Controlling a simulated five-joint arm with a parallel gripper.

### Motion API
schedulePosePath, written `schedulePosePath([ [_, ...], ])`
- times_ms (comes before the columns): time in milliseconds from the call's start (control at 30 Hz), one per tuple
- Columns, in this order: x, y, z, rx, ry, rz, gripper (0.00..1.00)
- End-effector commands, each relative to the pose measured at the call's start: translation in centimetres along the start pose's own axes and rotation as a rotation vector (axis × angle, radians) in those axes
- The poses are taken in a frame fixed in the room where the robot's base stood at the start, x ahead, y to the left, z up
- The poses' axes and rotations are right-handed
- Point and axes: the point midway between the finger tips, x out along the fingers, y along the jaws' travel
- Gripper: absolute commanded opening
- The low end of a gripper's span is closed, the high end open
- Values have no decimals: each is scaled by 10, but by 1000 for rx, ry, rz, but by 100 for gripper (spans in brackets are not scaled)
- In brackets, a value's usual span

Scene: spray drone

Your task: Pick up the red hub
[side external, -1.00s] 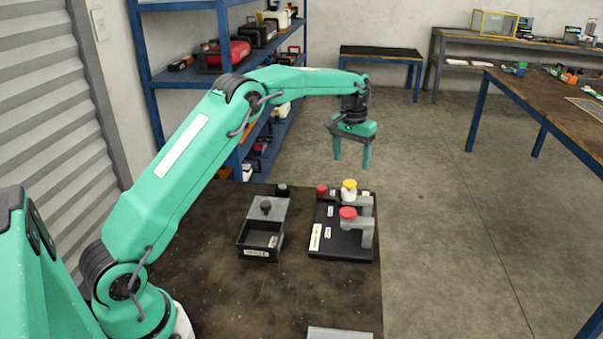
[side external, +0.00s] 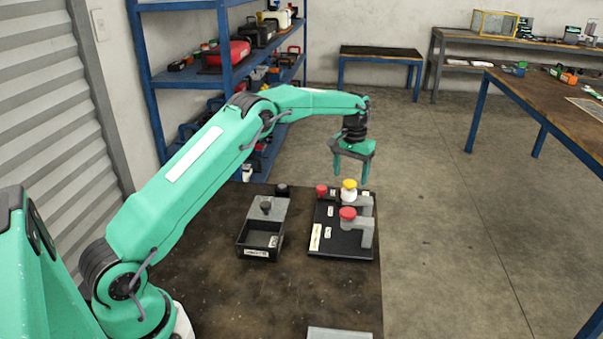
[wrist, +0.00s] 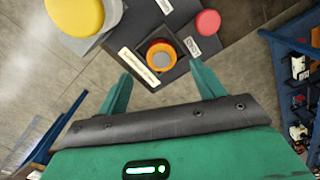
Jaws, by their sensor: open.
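Two red round parts show in the side external view. One red part (side external: 321,190) is at the far left corner of a black board (side external: 340,251); the other red part (side external: 348,213) sits on a grey bracket. I cannot tell which is the hub. A red part (wrist: 208,22) also shows at the top of the wrist view, beyond my fingers. My gripper (side external: 350,176) is open and empty, pointing down above the far end of the board, close over the yellow cap (side external: 349,184). Its fingers (wrist: 162,73) are spread in the wrist view.
In the wrist view, an orange ring with a grey centre (wrist: 161,58) lies between and just beyond the fingertips, and a large yellow cap (wrist: 75,14) is at the upper left. A dark lidded box (side external: 258,253) stands left of the board. The near table (side external: 210,290) has bare room.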

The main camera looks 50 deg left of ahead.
Motion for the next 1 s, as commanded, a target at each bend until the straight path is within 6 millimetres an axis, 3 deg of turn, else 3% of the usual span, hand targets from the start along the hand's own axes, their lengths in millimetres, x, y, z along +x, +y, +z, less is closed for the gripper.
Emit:
schedulePosePath([
  [233,10,-1,0,0,0,0,68],
  [600,48,-2,1,0,0,0,68],
  [1000,52,-2,1,0,1,0,68],
])
